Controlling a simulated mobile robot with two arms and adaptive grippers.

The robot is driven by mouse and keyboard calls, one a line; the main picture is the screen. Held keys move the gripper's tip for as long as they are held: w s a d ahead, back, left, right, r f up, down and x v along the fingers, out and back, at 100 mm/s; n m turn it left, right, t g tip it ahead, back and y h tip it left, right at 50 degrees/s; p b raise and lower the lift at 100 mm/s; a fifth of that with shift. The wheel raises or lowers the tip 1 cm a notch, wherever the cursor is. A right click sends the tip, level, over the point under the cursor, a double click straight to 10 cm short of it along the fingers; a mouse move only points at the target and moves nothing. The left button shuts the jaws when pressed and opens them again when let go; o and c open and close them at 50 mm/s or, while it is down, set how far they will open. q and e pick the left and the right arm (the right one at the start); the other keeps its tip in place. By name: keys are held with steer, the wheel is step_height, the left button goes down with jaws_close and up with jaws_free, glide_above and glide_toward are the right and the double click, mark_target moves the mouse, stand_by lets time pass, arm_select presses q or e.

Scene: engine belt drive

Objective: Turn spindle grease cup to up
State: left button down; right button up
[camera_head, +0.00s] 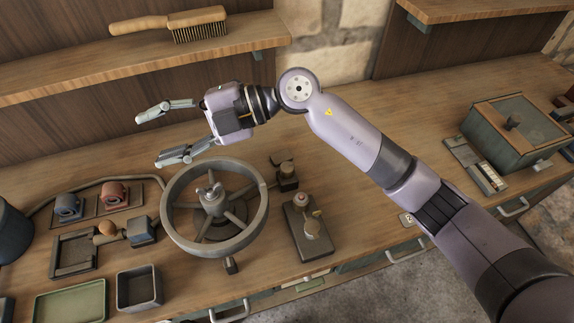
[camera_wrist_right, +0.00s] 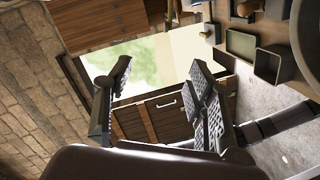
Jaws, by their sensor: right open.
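My right gripper (camera_head: 150,140) is open and empty above the back of the bench, left of and behind a grey spoked wheel (camera_head: 166,205). Its two spread fingers also show in the right wrist view (camera_wrist_right: 161,72), with nothing between them. A small winged metal piece (camera_head: 212,192) stands at the wheel's hub. Right of the wheel, a dark plate (camera_head: 307,245) bears a small fitting (camera_head: 302,199) with a reddish top and a brass-coloured part. I cannot tell for certain which of these is the spindle grease cup. My left gripper is out of view.
A small block fitting (camera_head: 287,178) stands behind the wheel's right side. A grey open box (camera_head: 139,288), a green tray (camera_head: 72,303) and two small coloured parts (camera_head: 114,194) lie to the left. A brush (camera_head: 190,24) lies on the shelf. A lidded green box (camera_head: 512,130) stands at right.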

step_height(320, 180, down, 5)
steer(key=w+d+h, duration=0.2)
steer(key=h, duration=0.3)
steer(key=m+t+h, duration=0.3)
steer(key=t+h, duration=0.1)
steer(key=h, duration=0.7)
glide_above(287, 166)
step_height(287, 166, down, 3)
step_height(287, 166, down, 17)
steer(key=p, duration=0.5)
steer(key=shift+c, duration=0.2)
steer(key=c, duration=1.1)
